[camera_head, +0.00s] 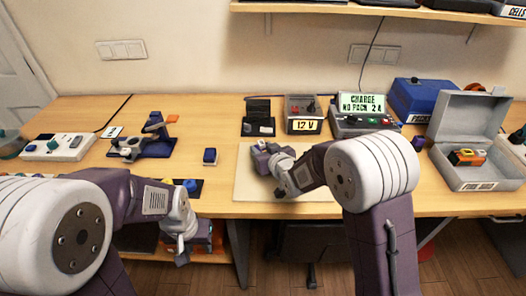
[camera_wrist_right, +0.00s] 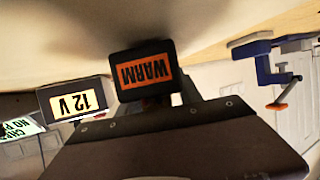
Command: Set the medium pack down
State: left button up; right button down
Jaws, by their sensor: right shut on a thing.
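My right gripper (camera_head: 262,157) is low over the pale mat (camera_head: 246,187) on the table.
Behind the mat stand a small dark open-lidded device (camera_head: 258,117), a 12 V box (camera_head: 304,113) and a charger (camera_head: 361,113). A grey open case (camera_head: 478,130) is at the right. A blue clamp stand (camera_head: 150,140) and small dark-blue block (camera_head: 210,156) are at the left.

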jog(key=shift+w+f, duration=0.1)
jog(key=shift+f, duration=0.05)
jog(key=shift+f, duration=0.2)
jog(key=c, duration=0.8)
grip_release()
jog(key=shift+r, duration=0.15)
jog(key=shift+s+r, duration=0.15)
jog(key=shift+s, duration=0.05)
jog(key=v, duration=1.1)
jog(key=shift+s+d, duration=0.25)
jog(key=shift+s, duration=0.1)
